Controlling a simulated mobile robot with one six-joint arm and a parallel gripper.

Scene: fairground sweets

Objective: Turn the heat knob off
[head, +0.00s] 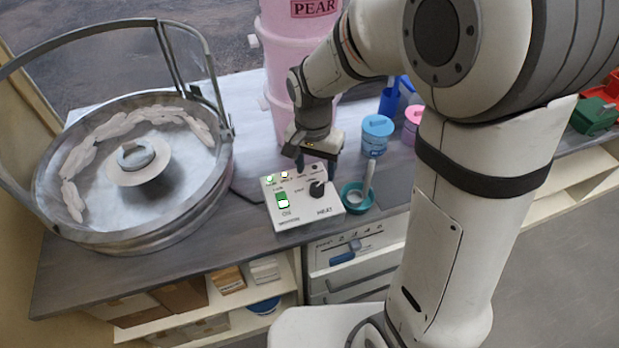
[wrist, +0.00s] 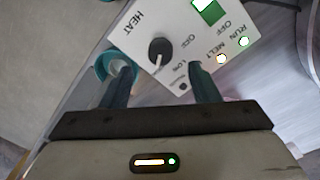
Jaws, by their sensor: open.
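The heat knob (head: 317,189) is a black round knob on the right side of a white control box (head: 300,218) labelled HEAT. In the wrist view the knob (wrist: 158,49) has a pale pointer line, and OFF lettering shows to its right. A green switch (head: 282,198) and lit RUN and MELT lamps are on the same box. My gripper (head: 316,168) is open just above and behind the box. In the wrist view its two dark fingertips (wrist: 159,72) are apart, with the knob ahead of and between them, not gripped.
A teal bowl (head: 356,205) with a pale upright tool stands right beside the box. A large metal spinner pan (head: 130,240) with a hoop is at the left. Pink stacked tubs (head: 290,60) stand behind. A blue tub (head: 375,135) is at the right near my arm.

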